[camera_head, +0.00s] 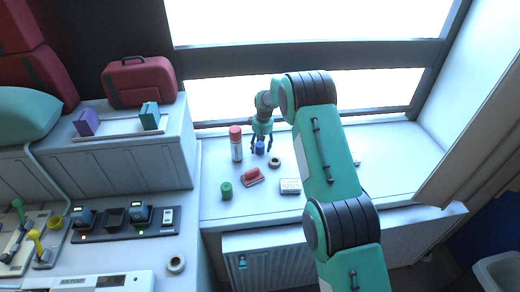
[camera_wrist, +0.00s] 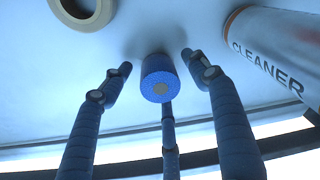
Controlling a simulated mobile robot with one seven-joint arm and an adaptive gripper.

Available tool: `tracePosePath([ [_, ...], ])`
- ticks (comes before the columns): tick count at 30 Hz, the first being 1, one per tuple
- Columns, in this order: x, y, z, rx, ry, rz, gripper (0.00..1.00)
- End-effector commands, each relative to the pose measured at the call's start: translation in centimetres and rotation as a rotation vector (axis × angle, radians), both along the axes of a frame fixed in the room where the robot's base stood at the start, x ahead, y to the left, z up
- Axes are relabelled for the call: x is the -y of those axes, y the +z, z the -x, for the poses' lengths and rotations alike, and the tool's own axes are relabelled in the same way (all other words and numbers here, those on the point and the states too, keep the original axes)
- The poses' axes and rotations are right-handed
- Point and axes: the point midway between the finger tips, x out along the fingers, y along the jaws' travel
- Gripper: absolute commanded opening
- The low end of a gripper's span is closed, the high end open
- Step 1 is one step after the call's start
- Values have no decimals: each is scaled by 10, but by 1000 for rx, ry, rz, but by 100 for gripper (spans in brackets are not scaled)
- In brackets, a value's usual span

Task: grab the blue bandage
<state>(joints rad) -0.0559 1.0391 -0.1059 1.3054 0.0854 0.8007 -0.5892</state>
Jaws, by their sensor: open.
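The blue bandage (camera_head: 260,147) is a small blue roll standing on the white ledge (camera_head: 330,205) below the window. In the wrist view the bandage (camera_wrist: 157,78) shows its textured side and round end with a tan core. My gripper (camera_head: 262,142) is above it in the head view. In the wrist view my gripper's fingers (camera_wrist: 156,62) are spread, one on each side of the bandage and a third behind it. Gaps show between the bandage and the two side fingers. Whether the third finger touches it, I cannot tell.
A cleaner bottle (camera_head: 236,145) with a red cap stands close left of the bandage. A tape ring (camera_head: 274,162) lies close on its right. A green roll (camera_head: 226,190), a red object (camera_head: 252,176) and a white box (camera_head: 290,186) sit nearer the front. The window frame (camera_head: 300,60) is behind.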

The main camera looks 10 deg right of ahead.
Motion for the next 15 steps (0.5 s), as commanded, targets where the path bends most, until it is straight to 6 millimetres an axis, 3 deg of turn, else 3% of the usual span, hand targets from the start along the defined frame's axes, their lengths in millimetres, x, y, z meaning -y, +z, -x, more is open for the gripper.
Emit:
tracePosePath([
  [3,0,0,0,0,0,0,56],
  [10,0,0,0,0,0,0,13],
  [15,0,0,0,0,0,0,12],
])
